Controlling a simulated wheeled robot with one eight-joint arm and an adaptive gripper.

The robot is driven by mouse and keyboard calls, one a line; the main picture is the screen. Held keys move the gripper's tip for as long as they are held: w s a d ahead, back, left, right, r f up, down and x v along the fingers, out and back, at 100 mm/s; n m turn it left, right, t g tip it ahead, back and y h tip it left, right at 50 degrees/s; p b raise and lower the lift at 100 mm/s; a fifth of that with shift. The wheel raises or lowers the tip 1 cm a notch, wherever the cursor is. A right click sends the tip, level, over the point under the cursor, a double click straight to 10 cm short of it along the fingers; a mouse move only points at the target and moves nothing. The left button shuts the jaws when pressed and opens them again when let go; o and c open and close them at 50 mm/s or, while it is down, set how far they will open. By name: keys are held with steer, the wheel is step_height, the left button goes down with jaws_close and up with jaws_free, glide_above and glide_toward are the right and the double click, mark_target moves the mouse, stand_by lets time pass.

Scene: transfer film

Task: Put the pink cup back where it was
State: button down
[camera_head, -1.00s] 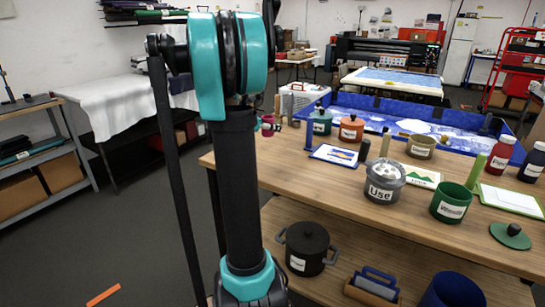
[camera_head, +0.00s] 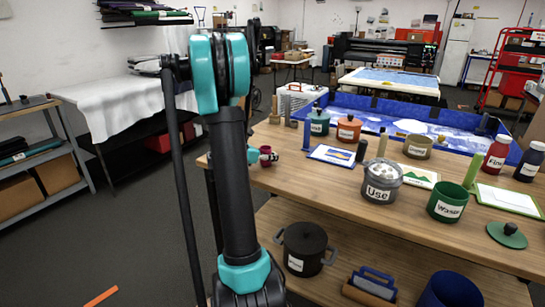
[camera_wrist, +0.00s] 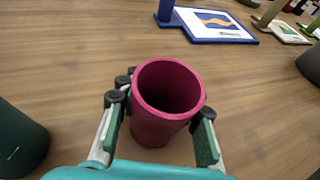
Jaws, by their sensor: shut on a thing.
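The pink cup (camera_wrist: 150,128) is upright between the fingers of my gripper (camera_wrist: 161,106) in the wrist view, its open mouth toward the camera. The fingers are shut on its sides. The cup looks empty, and its inside is dark. I cannot tell whether the cup's base touches the tabletop.
A dark green rounded object (camera_wrist: 20,145) stands left of the cup in the wrist view. A blue-framed picture card (camera_wrist: 215,22) lies beyond it. The grey "Use" pot (camera_head: 382,182) and green "Waste" pot (camera_head: 447,203) stand farther right. Bare wood surrounds the cup.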

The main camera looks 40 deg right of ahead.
steer(key=c, duration=1)
jaws_free()
steer(key=shift+f, duration=0.1)
steer(key=shift+r, duration=0.2)
steer(key=v, duration=1.1)
steer(key=shift+a+r, duration=0.1)
steer(key=shift+a, duration=0.25)
steer(key=shift+s+a, duration=0.15)
steer(key=shift+a, duration=0.15)
steer(key=s+a+f+m+t+y, duration=0.1)
steer(key=s+a+f+m+y, duration=0.3)
steer(key=a, duration=0.5)
steer(key=s+a+f+m+t+y, duration=0.1)
steer(key=s+a+f+m+y, duration=0.4)
steer(key=a, duration=0.5)
steer(key=s+a+f+m+t+y, duration=0.2)
steer(key=s+a+f+m+y, duration=0.2)
steer(key=s+a+m, duration=0.4)
steer(key=shift+s+a+f+m+y, duration=0.15)
steer(key=shift+s+a+f+m, duration=0.1)
steer(key=shift+a+f, duration=0.25)
steer(key=shift+s+a+f+m+y, duration=0.15)
steer(key=shift+a+f+m, duration=0.15)
steer(key=shift+a, duration=0.25)
